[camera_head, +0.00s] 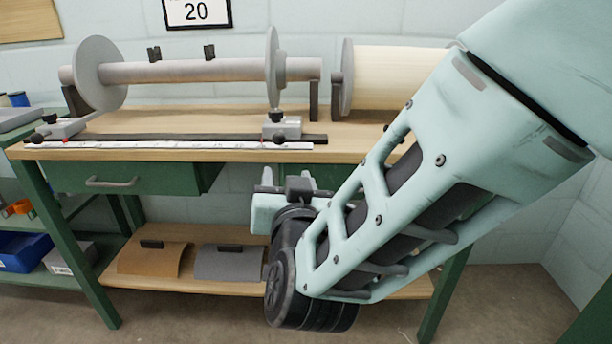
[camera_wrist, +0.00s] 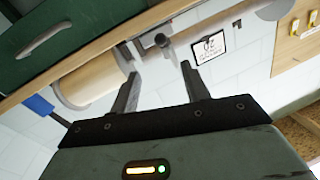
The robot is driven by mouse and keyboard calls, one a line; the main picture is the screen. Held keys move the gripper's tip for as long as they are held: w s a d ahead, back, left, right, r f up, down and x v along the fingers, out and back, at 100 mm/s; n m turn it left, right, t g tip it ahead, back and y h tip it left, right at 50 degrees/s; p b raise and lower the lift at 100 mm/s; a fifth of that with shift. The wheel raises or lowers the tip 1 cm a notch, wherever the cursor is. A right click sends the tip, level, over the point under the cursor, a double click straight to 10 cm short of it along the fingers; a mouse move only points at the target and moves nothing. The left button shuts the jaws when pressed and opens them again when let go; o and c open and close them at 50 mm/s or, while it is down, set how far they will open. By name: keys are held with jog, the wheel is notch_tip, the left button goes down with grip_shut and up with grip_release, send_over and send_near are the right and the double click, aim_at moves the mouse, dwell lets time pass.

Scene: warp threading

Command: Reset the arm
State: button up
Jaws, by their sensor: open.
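My gripper (camera_wrist: 160,88) shows in the wrist view with its two dark fingers apart and nothing between them. In the head view my arm comes in from the upper right and reaches down in front of the workbench (camera_head: 350,151). There the gripper end (camera_head: 283,190) is partly seen below the bench top, and its fingertips are hard to make out. A bare roller with grey end discs (camera_head: 190,70) rests on stands on the bench. A roller wound with cream thread (camera_head: 395,75) is to its right, partly hidden by my arm.
A white ruler strip (camera_head: 170,145) runs along the bench's front edge, with a clamp block (camera_head: 282,127) near its right end. A green drawer (camera_head: 135,178) is below. Two curved plates lie on the lower shelf (camera_head: 190,284). A blue bin (camera_head: 25,252) is at left.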

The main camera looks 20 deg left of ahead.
jog(key=s+d+f+n+g+h, duration=0.2)
jog(key=s+d+f+g+h, duration=0.15)
jog(key=s+d+g, duration=0.8)
jog(key=s+d+f+n+g+h, duration=0.4)
jog(key=s+d, duration=0.3)
jog(key=d, duration=1)
notch_tip(320, 180, up, 28)
jog(key=s+d+m+p, duration=0.1)
jog(key=p, duration=2.7)
jog(key=shift+r+g+p, duration=0.2)
jog(key=shift+g+p, duration=0.2)
jog(key=shift+g, duration=0.05)
jog(key=shift+y, duration=0.25)
jog(key=shift+c, duration=0.3)
